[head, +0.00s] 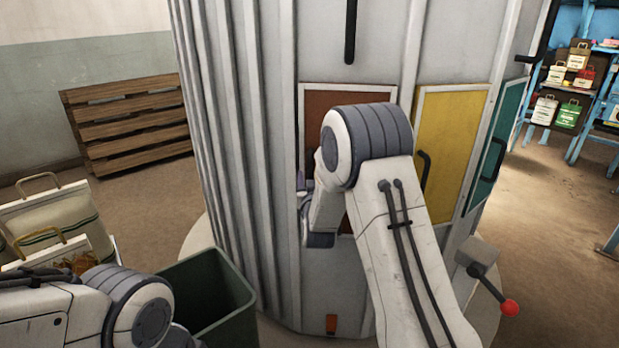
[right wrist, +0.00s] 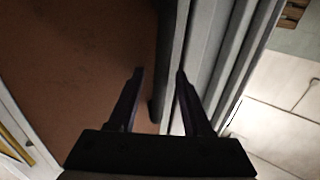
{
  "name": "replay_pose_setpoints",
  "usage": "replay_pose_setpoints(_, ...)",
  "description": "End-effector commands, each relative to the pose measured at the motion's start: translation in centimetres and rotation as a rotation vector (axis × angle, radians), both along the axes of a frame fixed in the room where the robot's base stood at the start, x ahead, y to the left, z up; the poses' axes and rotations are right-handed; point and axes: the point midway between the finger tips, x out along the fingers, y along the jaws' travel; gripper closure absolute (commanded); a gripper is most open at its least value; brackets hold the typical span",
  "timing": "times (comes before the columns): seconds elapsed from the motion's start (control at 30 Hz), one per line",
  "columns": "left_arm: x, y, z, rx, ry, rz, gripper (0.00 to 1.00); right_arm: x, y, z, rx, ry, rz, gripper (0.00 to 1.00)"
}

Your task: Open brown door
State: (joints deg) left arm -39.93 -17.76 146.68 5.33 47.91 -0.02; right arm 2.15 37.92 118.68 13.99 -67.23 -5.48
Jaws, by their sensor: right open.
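The brown door (head: 318,112) is a panel in the grey ribbed cylinder, and it looks closed. My right arm covers much of it in the head view. My right gripper is mostly hidden behind its own wrist there. In the right wrist view the brown panel (right wrist: 80,60) fills the left side. My right gripper (right wrist: 160,73) is open, with its fingers pointing at the door's edge. A dark upright bar (right wrist: 155,112), probably the door's handle, shows between the fingers; I cannot tell if they touch it. My left arm is at the lower left, its gripper out of view.
A yellow door (head: 450,130) and a teal door (head: 497,140) are right of the brown one. A lever with a red knob (head: 510,307) juts out at the lower right. A green bin (head: 215,300) and sacks (head: 50,215) stand at the left.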

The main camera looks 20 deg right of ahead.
Motion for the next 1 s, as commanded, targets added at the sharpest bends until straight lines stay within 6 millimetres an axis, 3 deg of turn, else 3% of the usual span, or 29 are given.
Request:
replay_pose_setpoints(0.1, 0.0, 0.0, -0.01, 0.0, 0.0, 0.0, 1.0, -0.02, 0.01, 0.0, 0.0, 0.0, 0.0, 0.51)
replay_pose_setpoints(0.23, 0.0, 0.0, -0.01, 0.0, 0.0, 0.0, 1.0, -0.03, 0.02, 0.0, 0.0, 0.0, 0.0, 1.0)
replay_pose_setpoints(1.0, 0.0, 0.0, 0.0, 0.0, 0.0, 0.0, 1.0, -0.05, 0.01, 0.03, 0.0, 0.0, 0.0, 1.0)
